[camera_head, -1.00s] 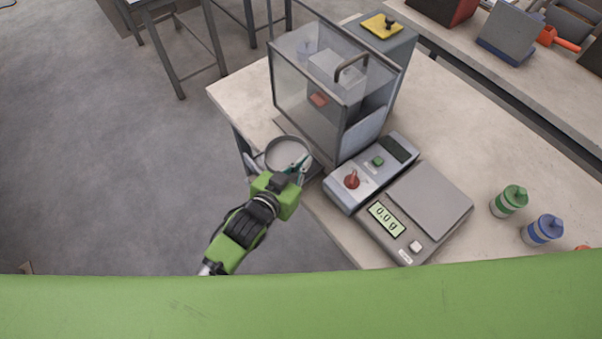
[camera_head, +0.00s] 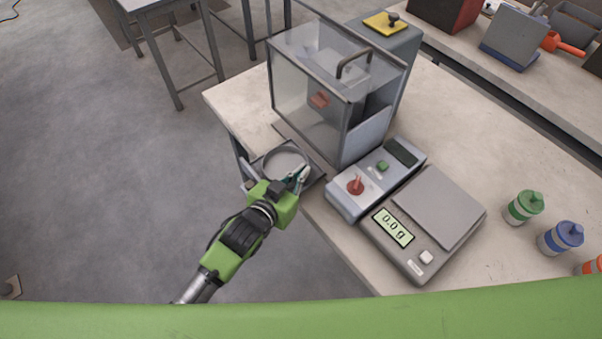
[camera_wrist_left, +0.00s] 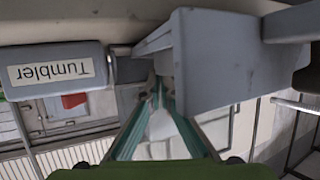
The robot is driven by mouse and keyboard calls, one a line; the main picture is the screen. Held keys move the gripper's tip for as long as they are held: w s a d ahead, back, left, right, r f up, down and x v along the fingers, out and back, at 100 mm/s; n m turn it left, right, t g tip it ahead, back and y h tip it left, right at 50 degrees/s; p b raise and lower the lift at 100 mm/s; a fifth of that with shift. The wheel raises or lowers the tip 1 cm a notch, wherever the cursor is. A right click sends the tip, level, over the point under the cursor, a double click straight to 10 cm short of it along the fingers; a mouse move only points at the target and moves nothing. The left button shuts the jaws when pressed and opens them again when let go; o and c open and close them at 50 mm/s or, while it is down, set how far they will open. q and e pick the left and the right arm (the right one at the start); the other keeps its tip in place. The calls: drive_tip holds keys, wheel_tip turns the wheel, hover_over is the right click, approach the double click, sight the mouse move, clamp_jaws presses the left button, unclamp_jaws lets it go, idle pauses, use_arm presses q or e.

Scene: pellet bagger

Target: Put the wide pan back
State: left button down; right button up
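A wide, round, pale grey pan (camera_head: 284,158) sits at the table's near left edge, over a dark grey tray (camera_head: 312,178), below the clear-walled box. My left gripper (camera_head: 298,177) is at the pan's right rim, close to or touching it. In the left wrist view, its teal fingers (camera_wrist_left: 161,98) converge toward their tips. I cannot tell whether they grip the rim or have a small gap. A large grey part (camera_wrist_left: 215,65) blocks much of that view. My right gripper is not in view.
The clear-walled box (camera_head: 318,85) stands just behind the pan. A control box (camera_head: 372,180) with a red knob and a scale (camera_head: 440,208) reading 0.0 g are to the right. Green (camera_head: 523,206) and blue (camera_head: 561,238) bottles stand further right. Open floor lies left.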

use_arm(q)
drive_tip(key=shift+f, duration=0.15)
drive_tip(key=c, duration=2.3)
unclamp_jaws()
drive_tip(key=shift+r, duration=0.2)
drive_tip(key=shift+s+a, duration=0.1)
drive_tip(key=shift+s, duration=0.15)
drive_tip(key=shift+b+v, duration=0.75)
drive_tip(key=shift+v, duration=5)
drive_tip(key=shift+r, duration=0.1)
